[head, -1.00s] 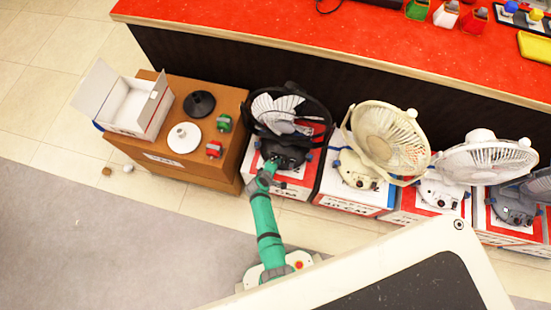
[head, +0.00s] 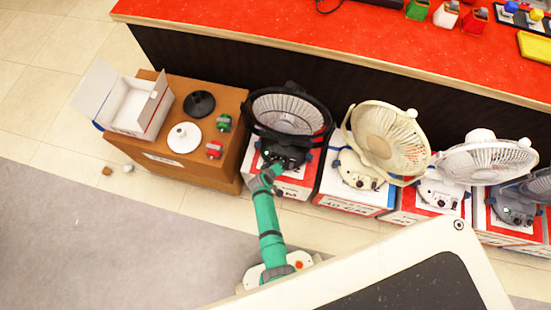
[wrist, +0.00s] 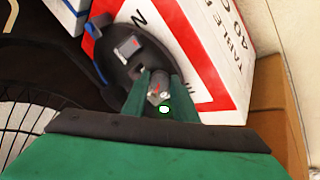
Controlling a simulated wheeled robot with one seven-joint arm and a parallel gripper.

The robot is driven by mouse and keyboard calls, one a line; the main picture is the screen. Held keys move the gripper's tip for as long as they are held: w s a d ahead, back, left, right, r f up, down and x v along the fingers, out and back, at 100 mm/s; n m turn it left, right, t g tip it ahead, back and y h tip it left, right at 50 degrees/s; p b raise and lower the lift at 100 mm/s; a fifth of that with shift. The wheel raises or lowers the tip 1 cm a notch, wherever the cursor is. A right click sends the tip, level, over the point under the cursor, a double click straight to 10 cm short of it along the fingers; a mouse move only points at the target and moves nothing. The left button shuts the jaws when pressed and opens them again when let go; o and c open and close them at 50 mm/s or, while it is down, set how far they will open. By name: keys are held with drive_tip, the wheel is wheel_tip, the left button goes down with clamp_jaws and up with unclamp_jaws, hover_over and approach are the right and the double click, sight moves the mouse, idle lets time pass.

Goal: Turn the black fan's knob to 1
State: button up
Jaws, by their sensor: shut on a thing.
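The black fan (head: 291,114) stands on a white-and-red box in the head view, its round guard tilted up. In the wrist view its dark base (wrist: 118,66) carries a small grey switch-like part and a grey knob (wrist: 157,88). My gripper (wrist: 160,77) has its green fingers on either side of the knob and is shut on it. In the head view my gripper (head: 268,170) is at the front of the fan's base, and the knob is hidden there. I cannot read which number the knob points to.
A cream fan (head: 390,138) and a white fan (head: 487,160) stand to the right on their boxes. A brown carton (head: 225,165) stands close on the left, with an open white box (head: 130,105) on top. A red-topped counter (head: 350,38) runs behind. Floor in front is mostly clear.

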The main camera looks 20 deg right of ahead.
drive_tip(key=shift+m, duration=0.6)
drive_tip(key=o, duration=1)
drive_tip(key=shift+o, duration=0.2)
drive_tip(key=shift+w, duration=0.1)
drive_tip(key=shift+a+r, duration=0.15)
drive_tip(key=shift+a, duration=0.15)
drive_tip(key=v, duration=1)
drive_tip(key=shift+d+r, duration=0.25)
